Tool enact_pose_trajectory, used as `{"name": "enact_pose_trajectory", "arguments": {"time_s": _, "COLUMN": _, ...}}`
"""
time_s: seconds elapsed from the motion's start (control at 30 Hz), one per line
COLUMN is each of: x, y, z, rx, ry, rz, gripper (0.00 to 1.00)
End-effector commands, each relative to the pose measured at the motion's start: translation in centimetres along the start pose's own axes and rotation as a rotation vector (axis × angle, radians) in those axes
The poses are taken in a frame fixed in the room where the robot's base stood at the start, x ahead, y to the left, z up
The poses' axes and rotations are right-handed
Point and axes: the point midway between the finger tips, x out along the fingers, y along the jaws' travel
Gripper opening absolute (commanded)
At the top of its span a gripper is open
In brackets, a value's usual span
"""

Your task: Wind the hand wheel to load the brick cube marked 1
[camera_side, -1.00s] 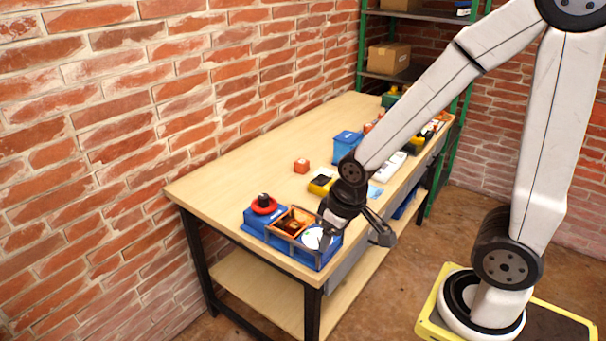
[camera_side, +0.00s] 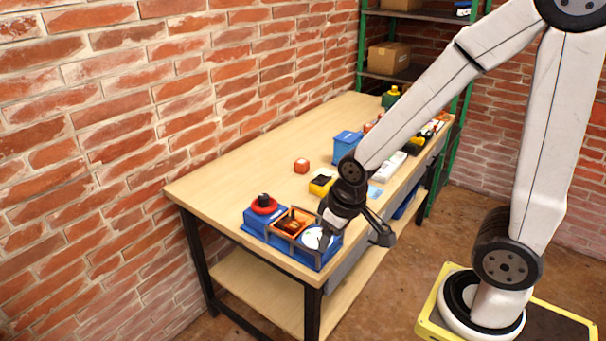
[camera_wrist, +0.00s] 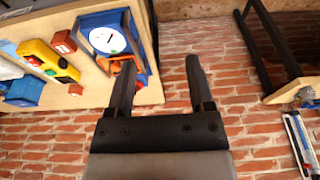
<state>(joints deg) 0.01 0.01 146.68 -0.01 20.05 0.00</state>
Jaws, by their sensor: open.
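The blue load rig (camera_side: 265,235) stands at the table's near left corner. Its red hand wheel (camera_side: 264,205) with a black knob is on the end by the wall. An orange frame (camera_side: 292,221) sits in the rig's middle, and a white dial (camera_side: 313,239) is at its near end; the dial (camera_wrist: 107,40) also shows in the wrist view. My gripper (camera_side: 352,236) hangs near the dial end; in the wrist view my gripper (camera_wrist: 157,75) is open and empty. A small red cube (camera_side: 301,166) lies on the table; its number is not readable.
A yellow-and-black box (camera_side: 322,181) and a blue box (camera_side: 347,145) stand beyond the rig. In the wrist view, a reddish cube with a white mark (camera_wrist: 63,42) lies beside the rig. The brick wall (camera_side: 90,150) borders the table. The table's far left is clear.

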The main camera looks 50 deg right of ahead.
Motion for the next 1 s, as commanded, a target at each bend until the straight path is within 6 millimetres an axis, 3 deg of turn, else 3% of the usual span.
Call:
{"name": "enact_pose_trajectory", "arguments": {"time_s": 0.17, "x": 0.0, "y": 0.1, "z": -0.4, "rx": -0.005, "ry": -0.001, "rz": -0.001, "gripper": 0.84}}
{"name": "enact_pose_trajectory", "arguments": {"time_s": 0.37, "x": 0.4, "y": 0.6, "z": -2.7, "rx": -0.043, "ry": -0.008, "rz": -0.007, "gripper": 0.84}}
{"name": "enact_pose_trajectory", "arguments": {"time_s": 0.67, "x": 1.9, "y": 2.9, "z": -9.6, "rx": -0.175, "ry": -0.023, "rz": -0.043, "gripper": 0.84}}
{"name": "enact_pose_trajectory", "arguments": {"time_s": 1.0, "x": 4.7, "y": 6.8, "z": -17.2, "rx": -0.358, "ry": -0.010, "rz": -0.113, "gripper": 0.84}}
